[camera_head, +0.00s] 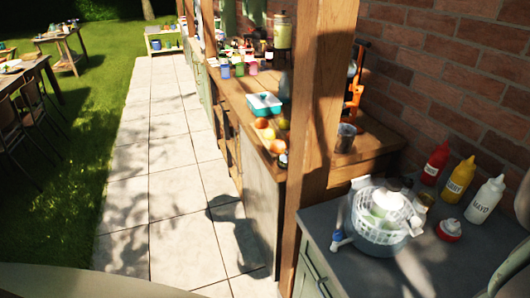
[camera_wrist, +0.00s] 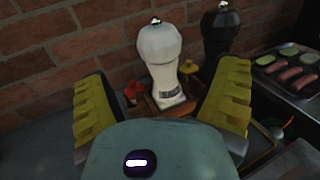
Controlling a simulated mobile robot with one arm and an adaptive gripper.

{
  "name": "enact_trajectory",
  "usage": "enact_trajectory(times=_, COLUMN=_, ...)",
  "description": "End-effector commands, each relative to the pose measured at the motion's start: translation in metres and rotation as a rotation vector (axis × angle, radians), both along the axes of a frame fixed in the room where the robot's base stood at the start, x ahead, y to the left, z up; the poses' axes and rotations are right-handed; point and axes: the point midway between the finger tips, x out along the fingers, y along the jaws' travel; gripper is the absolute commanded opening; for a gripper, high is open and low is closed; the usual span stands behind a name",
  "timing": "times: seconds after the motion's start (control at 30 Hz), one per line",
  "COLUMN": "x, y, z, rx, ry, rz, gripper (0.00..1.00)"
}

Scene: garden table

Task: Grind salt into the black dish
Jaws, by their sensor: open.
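A white mill (camera_wrist: 160,48) with a metal knob on top stands upright in the middle of the wrist view, against the brick wall. A black mill (camera_wrist: 221,34) stands behind it to the right. My gripper (camera_wrist: 162,78) is open, its yellow-padded fingers left and right of the white mill in the picture. The mill looks a little beyond the fingers; I cannot tell any contact. My gripper does not show in the head view. I cannot make out a black dish in either view.
A wooden holder (camera_wrist: 183,106) surrounds the white mill's base, with a red item (camera_wrist: 133,92) beside it. A dark tray (camera_wrist: 291,80) with sausages and green slices is at right. The head view shows sauce bottles (camera_head: 460,180) and a white basket (camera_head: 381,215) on a grey counter.

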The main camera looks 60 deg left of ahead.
Motion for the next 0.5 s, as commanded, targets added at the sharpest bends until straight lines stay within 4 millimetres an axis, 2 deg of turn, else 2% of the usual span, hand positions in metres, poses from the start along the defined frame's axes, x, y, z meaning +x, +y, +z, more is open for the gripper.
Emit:
enact_trajectory(times=0.2, x=0.025, y=-0.017, z=-0.003, rx=0.000, ry=-0.002, rz=0.001, gripper=0.87)
enact_trajectory(times=0.5, x=0.048, y=-0.036, z=-0.002, rx=0.002, ry=-0.001, rz=-0.002, gripper=0.87)
